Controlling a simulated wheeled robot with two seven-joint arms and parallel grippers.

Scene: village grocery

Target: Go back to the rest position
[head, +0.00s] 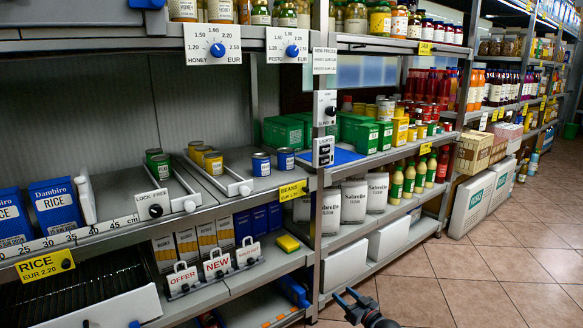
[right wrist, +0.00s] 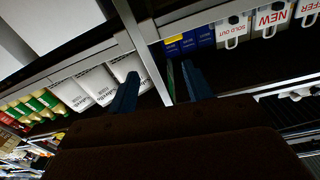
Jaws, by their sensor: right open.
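My right gripper (head: 350,299) shows at the bottom of the head view, in front of the shelf and over the tiled floor. Its two dark fingers stand apart with nothing between them. In the right wrist view the same gripper (right wrist: 159,76) is tilted, its blue fingers spread and empty, with shelf fronts beyond them. My left gripper is not in view.
A shelf holds cans (head: 261,164), rice boxes (head: 55,206), a honey dial (head: 213,46) and offer signs (head: 183,280). White flour bags (head: 354,201) stand on the right-hand shelf. The tiled floor (head: 470,275) at the right is clear.

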